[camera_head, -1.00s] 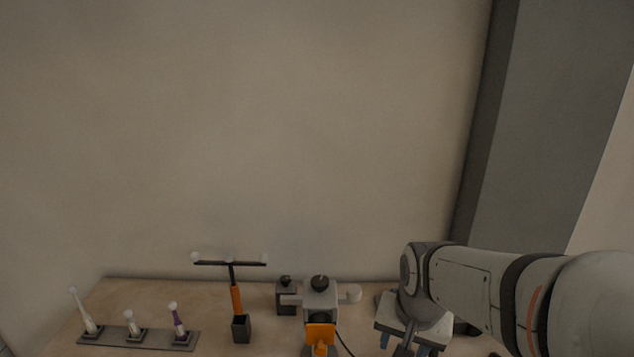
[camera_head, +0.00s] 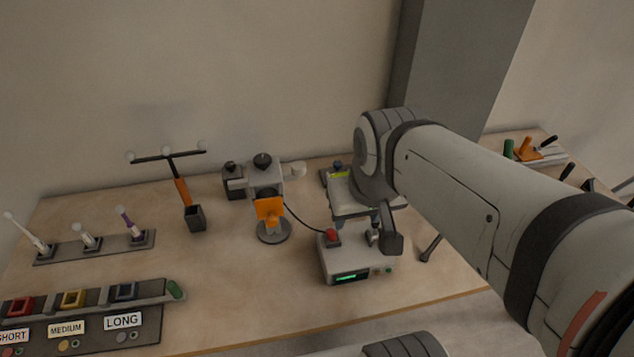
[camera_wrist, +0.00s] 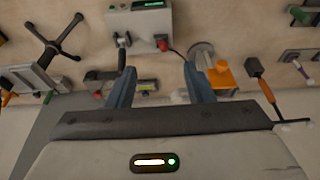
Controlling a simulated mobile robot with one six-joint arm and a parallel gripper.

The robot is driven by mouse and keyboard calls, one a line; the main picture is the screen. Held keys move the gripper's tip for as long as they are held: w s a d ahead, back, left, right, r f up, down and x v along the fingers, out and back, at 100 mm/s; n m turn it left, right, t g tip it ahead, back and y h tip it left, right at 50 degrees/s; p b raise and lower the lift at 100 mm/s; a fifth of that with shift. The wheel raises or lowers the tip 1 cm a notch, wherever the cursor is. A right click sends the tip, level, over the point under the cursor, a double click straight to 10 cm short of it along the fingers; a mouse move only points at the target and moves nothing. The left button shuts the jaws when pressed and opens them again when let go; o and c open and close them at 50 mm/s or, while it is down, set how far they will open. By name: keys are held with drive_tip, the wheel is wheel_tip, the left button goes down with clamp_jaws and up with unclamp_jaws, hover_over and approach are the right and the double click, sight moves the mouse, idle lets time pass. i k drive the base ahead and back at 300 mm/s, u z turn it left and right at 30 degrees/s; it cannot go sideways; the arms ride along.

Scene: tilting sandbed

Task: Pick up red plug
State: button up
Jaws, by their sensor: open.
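A small red piece, taken as the red plug (camera_head: 331,235), sits on the back left of a light-grey box (camera_head: 357,266) with a green display. A black cable runs to it from the orange-fronted device. In the wrist view the red plug (camera_wrist: 162,44) shows at the box's edge, beyond my fingertips and between their lines. My gripper (camera_wrist: 158,70) is open, with two blue-grey fingers apart and nothing between them. In the head view my arm comes in from the right, and its wrist hangs behind the box; the fingers are partly hidden there.
The orange-fronted device (camera_head: 268,210) stands left of the box, with a T-shaped tool in a holder (camera_head: 195,217) farther left. A metal lever (camera_head: 373,233) rises beside the plug. Labelled red, yellow and blue sockets (camera_head: 73,298) lie at front left. Bare table lies between.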

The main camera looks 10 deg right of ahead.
sight(330, 232)
drive_tip(key=u, duration=1.35)
drive_tip(key=k, duration=1.2)
drive_tip(key=z, duration=0.65)
drive_tip(key=i, duration=1)
drive_tip(key=z, duration=0.1)
